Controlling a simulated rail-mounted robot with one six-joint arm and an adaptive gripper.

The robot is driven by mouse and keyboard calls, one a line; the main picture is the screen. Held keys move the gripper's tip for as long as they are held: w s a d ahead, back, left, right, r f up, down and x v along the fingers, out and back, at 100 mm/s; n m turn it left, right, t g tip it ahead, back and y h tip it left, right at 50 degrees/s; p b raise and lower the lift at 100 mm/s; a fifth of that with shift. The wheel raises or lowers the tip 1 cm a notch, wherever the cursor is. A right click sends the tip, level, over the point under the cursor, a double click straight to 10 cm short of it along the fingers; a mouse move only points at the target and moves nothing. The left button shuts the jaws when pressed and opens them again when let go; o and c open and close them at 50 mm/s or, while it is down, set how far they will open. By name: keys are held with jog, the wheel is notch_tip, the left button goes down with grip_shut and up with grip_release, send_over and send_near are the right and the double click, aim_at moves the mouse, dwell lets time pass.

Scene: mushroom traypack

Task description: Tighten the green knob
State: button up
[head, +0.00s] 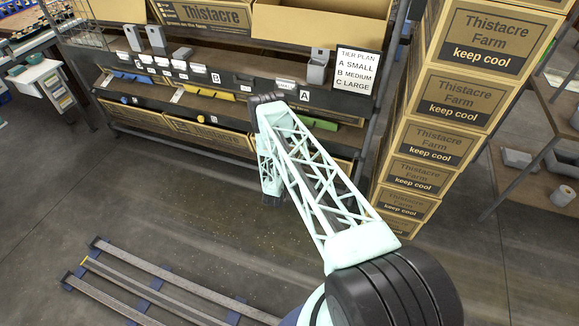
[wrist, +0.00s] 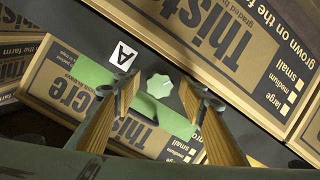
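The green knob (wrist: 160,86) shows in the wrist view as a lobed disc with a pale mark on its face. It sits on a dark rail, beside a white label with the letter A (wrist: 123,56). My gripper (wrist: 152,97) has its two fingers spread apart, one on each side of the knob, with nothing between them touching it that I can see. A green strip (wrist: 150,108) lies just below the knob. In the head view my arm reaches to the shelf near label A (head: 305,95), and the knob is hidden behind it.
Printed cardboard boxes lie above (wrist: 215,45) and below (wrist: 75,95) the rail in the wrist view. A tall stack of Thistacre boxes (head: 437,142) stands right of my arm.

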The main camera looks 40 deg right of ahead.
jog(key=shift+r+n+b, duration=0.2)
jog(key=shift+n, duration=4.9)
jog(key=shift+r+n+b, duration=0.15)
jog(key=shift+n+b, duration=0.05)
jog(key=shift+n, duration=4.9)
jog(key=p+v, duration=0.3)
jog(key=v, duration=1)
jog(key=shift+s+a, duration=0.3)
jog(key=shift+w+r, duration=0.1)
jog(key=shift+w, duration=0.05)
